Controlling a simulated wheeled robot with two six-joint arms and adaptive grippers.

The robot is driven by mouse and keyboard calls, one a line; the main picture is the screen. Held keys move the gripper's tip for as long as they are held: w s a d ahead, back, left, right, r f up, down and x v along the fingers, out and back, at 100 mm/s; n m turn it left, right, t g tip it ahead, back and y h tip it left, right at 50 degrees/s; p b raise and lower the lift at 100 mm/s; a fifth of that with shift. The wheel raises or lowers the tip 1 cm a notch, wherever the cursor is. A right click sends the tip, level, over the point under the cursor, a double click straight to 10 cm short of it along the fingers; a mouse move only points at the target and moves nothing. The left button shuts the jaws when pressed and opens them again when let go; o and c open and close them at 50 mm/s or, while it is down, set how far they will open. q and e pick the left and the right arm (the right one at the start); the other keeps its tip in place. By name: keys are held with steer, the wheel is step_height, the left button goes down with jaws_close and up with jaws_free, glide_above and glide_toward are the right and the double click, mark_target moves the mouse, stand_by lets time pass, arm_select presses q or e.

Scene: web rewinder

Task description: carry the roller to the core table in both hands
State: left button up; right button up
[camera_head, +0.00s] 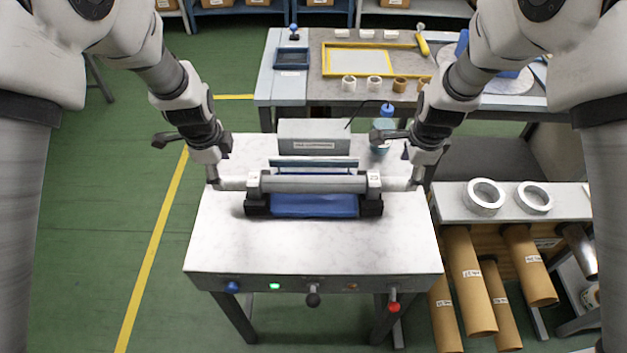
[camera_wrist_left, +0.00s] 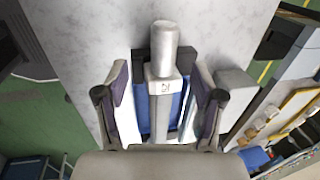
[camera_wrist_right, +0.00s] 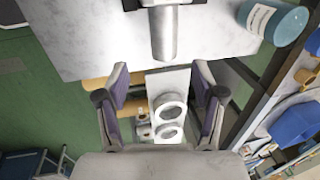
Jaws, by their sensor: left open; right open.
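The roller (camera_head: 314,184) is a grey horizontal cylinder lying across two end blocks over a blue pad (camera_head: 313,206) on a white marble-topped table (camera_head: 320,245). Its stub ends stick out to both sides. My left gripper (camera_head: 213,181) is open at the left stub; in the left wrist view the stub (camera_wrist_left: 165,42) and an end block lie in line with its spread fingers. My right gripper (camera_head: 416,181) is open at the right stub; in the right wrist view the stub (camera_wrist_right: 163,35) ends above the open fingers. Contact is unclear at both.
A grey box (camera_head: 313,136) and a blue-lidded jar (camera_head: 383,132) stand behind the roller. A rear table holds a yellow frame (camera_head: 371,46) and small cores. At right, a bench (camera_head: 452,205) carries white rings, with cardboard tubes (camera_head: 470,280) below. Green floor is open at left.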

mark_target(228, 180)
arm_select(q)
steer(key=x, duration=0.8)
steer(key=shift+w+f, duration=0.25)
steer(key=shift+w, duration=0.15)
arm_select(e)
steer(key=x, duration=0.8)
steer(key=shift+w+f, duration=0.3)
steer(key=shift+w, duration=0.05)
arm_select(q)
steer(key=shift+s, duration=0.1)
jaws_close()
arm_select(e)
steer(key=shift+s+r, duration=0.1)
jaws_close()
arm_select(q)
steer(key=shift+r, duration=0.15)
